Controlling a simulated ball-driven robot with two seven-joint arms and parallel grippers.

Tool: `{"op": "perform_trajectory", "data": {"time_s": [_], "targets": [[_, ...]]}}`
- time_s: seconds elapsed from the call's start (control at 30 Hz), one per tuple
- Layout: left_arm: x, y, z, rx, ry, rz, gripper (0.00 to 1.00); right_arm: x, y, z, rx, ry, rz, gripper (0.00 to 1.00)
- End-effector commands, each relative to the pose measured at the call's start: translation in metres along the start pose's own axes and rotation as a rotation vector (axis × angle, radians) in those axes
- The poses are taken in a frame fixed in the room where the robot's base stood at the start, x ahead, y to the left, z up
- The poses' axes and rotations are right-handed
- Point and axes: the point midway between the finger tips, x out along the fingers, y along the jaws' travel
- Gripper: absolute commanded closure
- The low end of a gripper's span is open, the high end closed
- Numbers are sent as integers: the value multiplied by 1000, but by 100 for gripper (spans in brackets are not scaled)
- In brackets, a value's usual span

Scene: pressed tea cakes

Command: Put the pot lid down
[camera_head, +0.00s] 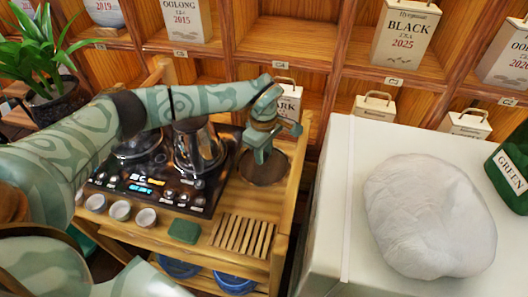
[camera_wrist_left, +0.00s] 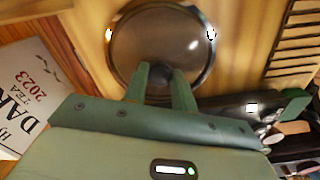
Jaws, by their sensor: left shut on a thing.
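The pot lid (camera_wrist_left: 158,30) is a round, dark, see-through disc with a shiny metal rim. It fills the top middle of the left wrist view and also shows in the head view (camera_head: 263,171). My left gripper (camera_wrist_left: 163,76) is shut on its dark knob. In the head view my left gripper (camera_head: 261,156) points down at the lid on the right side of the wooden tea table (camera_head: 284,205). I cannot tell whether the lid touches the tabletop. A glass pot (camera_head: 197,150) stands left of the gripper on a dark tea stove. My right gripper is out of view.
Small cups (camera_head: 120,211), a green block (camera_head: 185,231) and a slatted wooden rack (camera_head: 241,236) are near the table's front. A white counter with a white wrapped bundle (camera_head: 430,216) stands at right. Shelves with tea boxes (camera_head: 405,34) rise behind.

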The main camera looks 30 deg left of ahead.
Motion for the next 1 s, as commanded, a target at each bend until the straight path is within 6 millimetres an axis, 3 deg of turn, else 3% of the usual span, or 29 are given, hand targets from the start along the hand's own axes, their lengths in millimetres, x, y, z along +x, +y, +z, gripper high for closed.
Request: {"op": "perform_trajectory", "data": {"time_s": [0.27, 0.3, 0.37, 0.73, 1.0], "targets": [[2, 0, 0, 0, 1, 0, 100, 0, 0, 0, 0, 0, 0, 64], [1, 0, 0, -1, 1, 0, 66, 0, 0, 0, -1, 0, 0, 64], [1, 0, 0, 0, 1, 0, 52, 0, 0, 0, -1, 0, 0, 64], [-8, 0, 0, 0, 1, 3, 52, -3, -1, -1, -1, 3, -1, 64], [-69, 1, -1, -1, 2, 6, 52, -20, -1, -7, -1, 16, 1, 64]]}}
